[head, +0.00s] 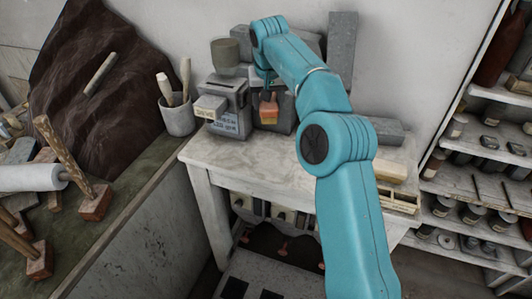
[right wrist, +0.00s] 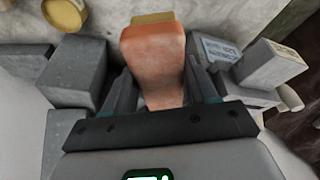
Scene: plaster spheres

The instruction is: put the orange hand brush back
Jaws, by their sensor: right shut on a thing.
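The orange hand brush (head: 268,107) is at the back of the white table (head: 245,162) in the head view, upright with its pale bristle end downward. It also shows in the right wrist view (right wrist: 153,62), where its orange body lies between my fingers and its yellowish end points away. My right gripper (head: 267,93) is shut on the brush; its two fingers flank it in the right wrist view. Grey blocks stand close around the brush. I cannot tell whether its lower end touches anything. My left gripper is not in view.
A grey block with lettering (head: 228,118) stands left of the brush, near a cup of tools (head: 177,117). A tall grey slab (head: 341,45) stands behind my arm. Shelves with jars (head: 478,150) are at the right. The table's front left is clear.

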